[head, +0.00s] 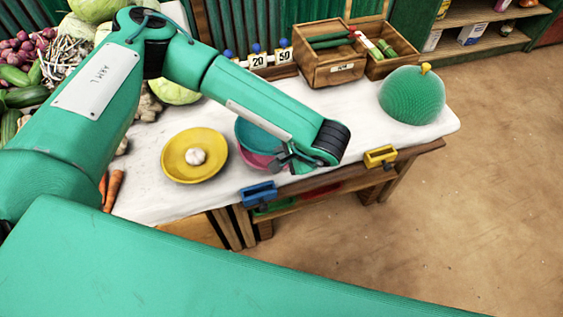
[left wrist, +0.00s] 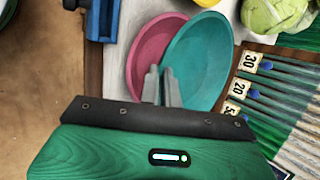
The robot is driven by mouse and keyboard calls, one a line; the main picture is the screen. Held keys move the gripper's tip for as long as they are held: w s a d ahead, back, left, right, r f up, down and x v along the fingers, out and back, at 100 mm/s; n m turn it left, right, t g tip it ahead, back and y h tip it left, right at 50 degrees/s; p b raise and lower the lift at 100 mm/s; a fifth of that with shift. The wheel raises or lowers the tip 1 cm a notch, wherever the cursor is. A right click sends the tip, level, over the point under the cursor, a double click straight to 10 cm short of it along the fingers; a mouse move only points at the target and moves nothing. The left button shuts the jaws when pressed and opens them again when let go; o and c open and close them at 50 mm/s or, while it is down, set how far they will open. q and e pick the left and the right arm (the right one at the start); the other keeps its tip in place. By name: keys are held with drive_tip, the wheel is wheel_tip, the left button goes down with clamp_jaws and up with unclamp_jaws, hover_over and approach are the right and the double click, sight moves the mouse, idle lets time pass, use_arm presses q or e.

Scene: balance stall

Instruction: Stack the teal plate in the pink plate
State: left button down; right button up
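The teal plate (head: 246,130) lies over the pink plate (head: 247,157), offset toward the back of the table, and my left forearm hides part of both. In the left wrist view the teal plate (left wrist: 200,62) overlaps the pink plate (left wrist: 144,45), leaving a pink crescent bare on its left. My left gripper (head: 284,157) is at the plates' right side. In the left wrist view the fingers (left wrist: 160,70) are close together with the teal plate's rim between them. Whether the teal plate touches the pink one cannot be told. My right gripper is not in view.
A yellow plate (head: 177,166) with a white bulb (head: 195,156) stands left of the plates. A blue clip (head: 259,193) and a yellow clip (head: 380,156) sit on the front edge. Wooden boxes (head: 334,66) and a green dome (head: 411,96) stand at the right.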

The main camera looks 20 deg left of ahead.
use_arm(q)
wheel_tip(320, 180, down, 6)
drive_tip(key=shift+r, duration=0.1)
drive_tip(key=shift+s, duration=0.3)
drive_tip(key=c, duration=1.7)
unclamp_jaws()
drive_tip(key=shift+f, duration=0.35)
drive_tip(key=shift+o, duration=0.4)
drive_tip(key=shift+w, duration=0.25)
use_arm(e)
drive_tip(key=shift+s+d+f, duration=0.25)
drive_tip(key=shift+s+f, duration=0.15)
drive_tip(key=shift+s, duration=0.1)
use_arm(q)
drive_tip(key=shift+r, duration=0.1)
drive_tip(key=b+v, duration=0.1)
drive_tip(key=v, duration=1.1)
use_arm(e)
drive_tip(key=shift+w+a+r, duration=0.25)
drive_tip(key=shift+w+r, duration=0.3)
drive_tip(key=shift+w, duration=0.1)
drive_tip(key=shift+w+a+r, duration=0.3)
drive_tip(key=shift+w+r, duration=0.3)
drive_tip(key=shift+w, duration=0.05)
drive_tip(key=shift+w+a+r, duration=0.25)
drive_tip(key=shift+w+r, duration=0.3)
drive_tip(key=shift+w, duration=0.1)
